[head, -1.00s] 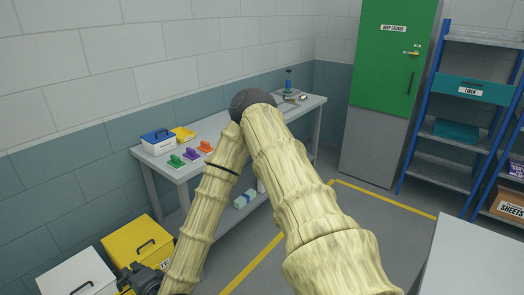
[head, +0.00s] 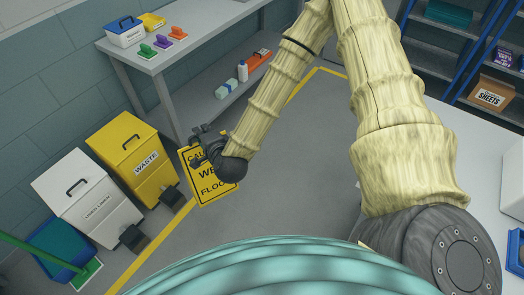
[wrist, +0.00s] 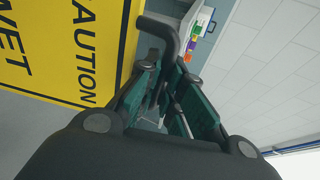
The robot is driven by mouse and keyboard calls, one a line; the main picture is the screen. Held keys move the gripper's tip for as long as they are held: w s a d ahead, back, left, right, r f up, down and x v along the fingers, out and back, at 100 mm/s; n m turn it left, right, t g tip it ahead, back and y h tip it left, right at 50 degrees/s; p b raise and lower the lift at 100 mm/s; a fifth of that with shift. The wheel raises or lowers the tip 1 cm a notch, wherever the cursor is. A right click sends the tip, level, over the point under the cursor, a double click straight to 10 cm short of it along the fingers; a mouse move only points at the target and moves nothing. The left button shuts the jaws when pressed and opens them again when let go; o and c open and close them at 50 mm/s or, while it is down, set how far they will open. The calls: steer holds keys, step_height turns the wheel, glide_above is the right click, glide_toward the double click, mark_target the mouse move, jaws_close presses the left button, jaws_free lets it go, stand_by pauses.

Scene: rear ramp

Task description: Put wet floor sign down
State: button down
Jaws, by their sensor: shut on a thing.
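The yellow wet floor sign (head: 213,192) hangs over the grey floor in the head view, with black lettering partly hidden behind my wrist. My gripper (head: 205,146) is at the sign's top edge. In the wrist view the sign (wrist: 65,45) fills the upper left, turned on its side. Its dark bent handle (wrist: 162,32) runs down to my gripper's fingers (wrist: 172,95), which are shut on it. I cannot tell whether the sign's bottom edge touches the floor.
A yellow waste bin (head: 133,150) and a white linen bin (head: 83,200) stand left of the sign, with a green mop (head: 50,258) in front. A workbench (head: 190,42) stands behind. A yellow line (head: 152,245) marks the floor. Clear floor (head: 290,180) lies to the right.

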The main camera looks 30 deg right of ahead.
steer(key=d+f+m+g+h+b, duration=0.3)
steer(key=f+m+h+b, duration=0.1)
steer(key=f+b, duration=1.55)
steer(key=d+f+m+g+h+b, duration=0.3)
steer(key=d+f+m+h+b, duration=0.15)
steer(key=f+b, duration=1.5)
steer(key=d+f+m+g+h+b, duration=0.25)
steer(key=f+m+h+b, duration=0.2)
steer(key=f+b, duration=1.45)
steer(key=s+d+f+p, duration=0.2)
steer(key=s+d+p, duration=0.1)
steer(key=s+d, duration=0.3)
steer(key=w+d+f+b, duration=0.2)
steer(key=w+d+b, duration=0.2)
steer(key=w+b, duration=0.1)
steer(key=w+d+f+b, duration=0.3)
steer(key=w+d+b, duration=0.1)
steer(key=w, duration=0.4)
steer(key=shift+g+y+b, duration=0.35)
steer(key=shift+y, duration=0.05)
steer(key=shift+w+f, duration=0.1)
steer(key=shift+f, duration=0.15)
steer(key=c, duration=1.5)
jaws_free()
steer(key=shift+c, duration=0.2)
steer(key=shift+r, duration=0.15)
